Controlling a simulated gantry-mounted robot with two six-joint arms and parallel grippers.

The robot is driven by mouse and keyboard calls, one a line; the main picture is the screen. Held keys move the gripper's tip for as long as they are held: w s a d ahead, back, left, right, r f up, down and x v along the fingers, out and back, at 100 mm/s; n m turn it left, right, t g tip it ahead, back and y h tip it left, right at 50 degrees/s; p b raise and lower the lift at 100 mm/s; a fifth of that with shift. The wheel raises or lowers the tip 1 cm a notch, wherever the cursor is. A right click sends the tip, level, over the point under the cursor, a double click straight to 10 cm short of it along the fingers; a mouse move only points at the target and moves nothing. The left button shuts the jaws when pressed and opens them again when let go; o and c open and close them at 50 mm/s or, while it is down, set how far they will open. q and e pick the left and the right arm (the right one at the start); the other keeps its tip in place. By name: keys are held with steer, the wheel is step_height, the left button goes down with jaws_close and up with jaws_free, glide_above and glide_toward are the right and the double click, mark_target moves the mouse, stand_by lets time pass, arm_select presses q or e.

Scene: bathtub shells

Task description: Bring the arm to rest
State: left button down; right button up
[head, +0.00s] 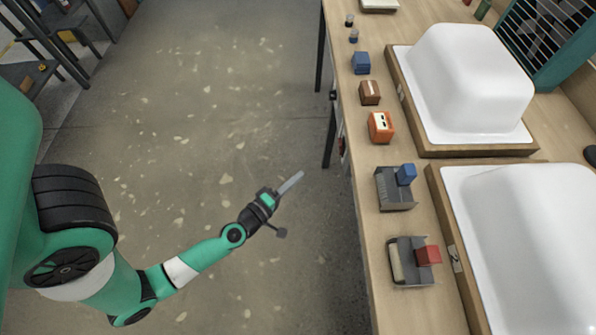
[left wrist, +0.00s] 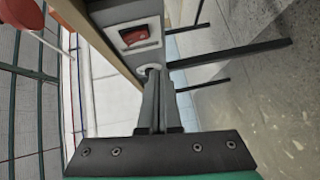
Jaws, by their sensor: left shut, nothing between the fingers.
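My left arm comes in from the left in the head view, green and white with dark joints. Its gripper (head: 290,182) is over the bare floor, left of the workbench and apart from it. The grey fingers are together with nothing between them. In the left wrist view the shut fingers (left wrist: 154,105) stick up from the dark mount plate. My right gripper is in neither view.
The wooden workbench (head: 360,200) runs along the right. On it are two white tub shells (head: 470,75) (head: 530,230) on wooden frames, an orange box (head: 381,127), blue and brown blocks, and two grey holders (head: 393,195) (head: 402,265). The floor (head: 200,110) is clear.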

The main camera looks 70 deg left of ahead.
arm_select(q)
steer(key=shift+s+d, duration=0.2)
steer(key=shift+s, duration=0.3)
steer(key=shift+w+a, duration=0.1)
